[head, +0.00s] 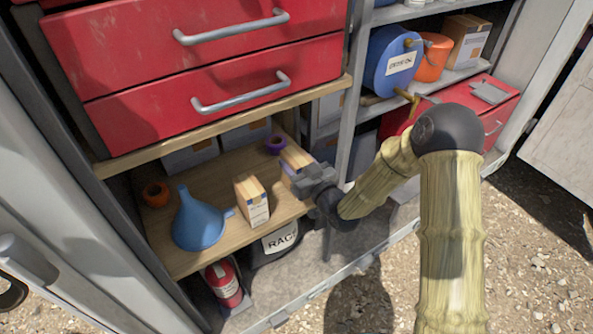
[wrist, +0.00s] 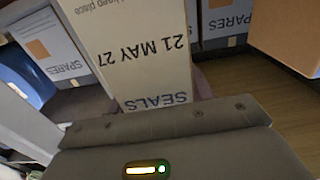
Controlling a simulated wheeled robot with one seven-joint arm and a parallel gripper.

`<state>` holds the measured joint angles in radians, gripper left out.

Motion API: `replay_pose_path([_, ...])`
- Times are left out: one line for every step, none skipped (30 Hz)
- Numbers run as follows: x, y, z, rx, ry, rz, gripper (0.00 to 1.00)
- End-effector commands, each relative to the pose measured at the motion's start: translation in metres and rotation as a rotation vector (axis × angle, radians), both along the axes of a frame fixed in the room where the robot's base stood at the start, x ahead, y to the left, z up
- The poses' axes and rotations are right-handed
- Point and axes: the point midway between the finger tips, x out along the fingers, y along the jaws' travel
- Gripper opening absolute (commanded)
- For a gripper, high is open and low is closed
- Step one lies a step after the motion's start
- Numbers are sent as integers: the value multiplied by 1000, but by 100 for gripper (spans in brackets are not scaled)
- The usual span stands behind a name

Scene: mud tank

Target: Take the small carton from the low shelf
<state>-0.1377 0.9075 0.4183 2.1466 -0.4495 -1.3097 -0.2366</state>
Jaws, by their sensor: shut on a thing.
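A small pale carton (head: 296,158) is at the right side of the low wooden shelf (head: 222,180), partly hidden by my gripper (head: 306,177). In the wrist view the held carton (wrist: 145,45) fills the top middle, its printing "SEALS" and "21 MAY 27" upside down. My gripper is shut on it, and the jaws hide its near end. I cannot tell whether it touches the shelf. A second small carton (head: 252,200) stands upright to the left of my gripper, near the shelf's front edge.
A blue funnel (head: 198,220), an orange tape roll (head: 156,194) and a purple roll (head: 276,145) are on the shelf. Cartons marked "SPARES" (wrist: 226,20) stand behind. Red drawers (head: 215,85) hang above; a metal upright (head: 352,115) is close right. A fire extinguisher (head: 224,283) is below.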

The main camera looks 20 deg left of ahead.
Motion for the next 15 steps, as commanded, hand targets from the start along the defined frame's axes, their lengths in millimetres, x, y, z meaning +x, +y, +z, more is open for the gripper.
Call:
replay_pose_path([0,0,10,1,-8,0,22])
replay_pose_path([0,0,15,2,-7,0,22])
replay_pose_path([0,0,22,1,-6,1,22])
replay_pose_path([0,0,27,2,-7,0,22])
replay_pose_path([0,0,32,2,-7,0,22])
replay_pose_path([0,0,39,2,-7,-1,22])
replay_pose_path([0,0,43,3,-6,-1,22])
replay_pose_path([0,0,48,2,-6,-1,22])
replay_pose_path([0,0,53,1,-6,-1,22])
replay_pose_path([0,0,57,1,-6,0,22])
replay_pose_path([0,0,60,1,-5,0,22])
replay_pose_path([0,0,63,1,-3,1,22])
replay_pose_path([0,0,65,2,-3,1,22])
replay_pose_path([0,0,67,2,-3,1,22])
replay_pose_path([0,0,68,2,-3,1,22])
